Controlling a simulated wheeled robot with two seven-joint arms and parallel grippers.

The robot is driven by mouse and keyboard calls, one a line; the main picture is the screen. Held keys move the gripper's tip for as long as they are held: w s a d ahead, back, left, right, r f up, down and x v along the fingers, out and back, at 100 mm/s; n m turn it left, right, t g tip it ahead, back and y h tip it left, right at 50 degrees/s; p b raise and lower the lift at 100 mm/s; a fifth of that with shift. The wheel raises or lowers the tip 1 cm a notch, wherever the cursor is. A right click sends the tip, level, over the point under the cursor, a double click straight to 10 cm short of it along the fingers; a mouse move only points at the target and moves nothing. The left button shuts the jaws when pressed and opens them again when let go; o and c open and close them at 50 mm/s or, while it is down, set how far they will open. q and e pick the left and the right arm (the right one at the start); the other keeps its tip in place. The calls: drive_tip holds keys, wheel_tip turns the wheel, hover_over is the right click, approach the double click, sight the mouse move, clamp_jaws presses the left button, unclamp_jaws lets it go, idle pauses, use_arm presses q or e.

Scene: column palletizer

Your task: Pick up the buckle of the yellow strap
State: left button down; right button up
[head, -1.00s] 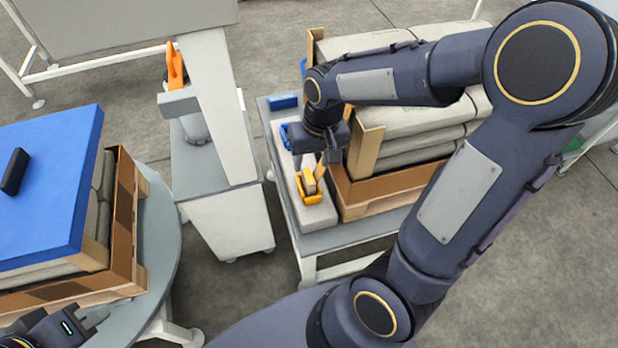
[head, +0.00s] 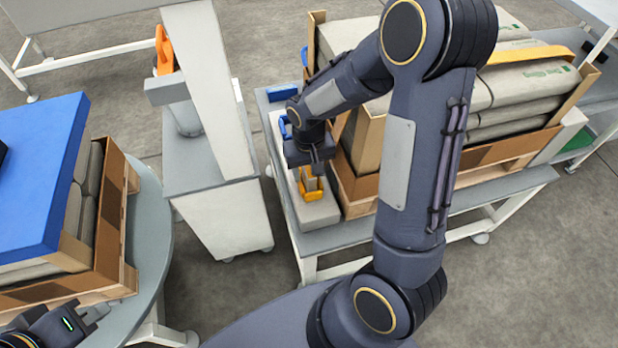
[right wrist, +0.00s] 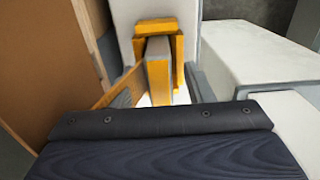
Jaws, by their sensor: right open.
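The yellow buckle (head: 311,190) stands in a holder on the pale block of the narrow side shelf. It also shows in the right wrist view (right wrist: 158,62), upright with a grey face, just beyond my gripper's dark body. My right gripper (head: 315,172) is open and points down at the buckle, with its fingers beside or over its top. I cannot tell whether they touch it. The yellow strap (head: 528,54) lies across the sacks at right. My left gripper (head: 92,316) is at the bottom left, away from the buckle; its jaw gap is unclear.
Sacks with brown corner boards fill a wooden pallet box (head: 460,164) close to the right of the buckle. A blue buckle (head: 285,127) sits behind it on the shelf. A grey-white cabinet (head: 222,215) stands left. A blue-topped stack (head: 40,170) is on the round table.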

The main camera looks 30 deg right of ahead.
drive_tip(key=shift+c, duration=0.2)
clamp_jaws()
drive_tip(key=shift+r, duration=0.15)
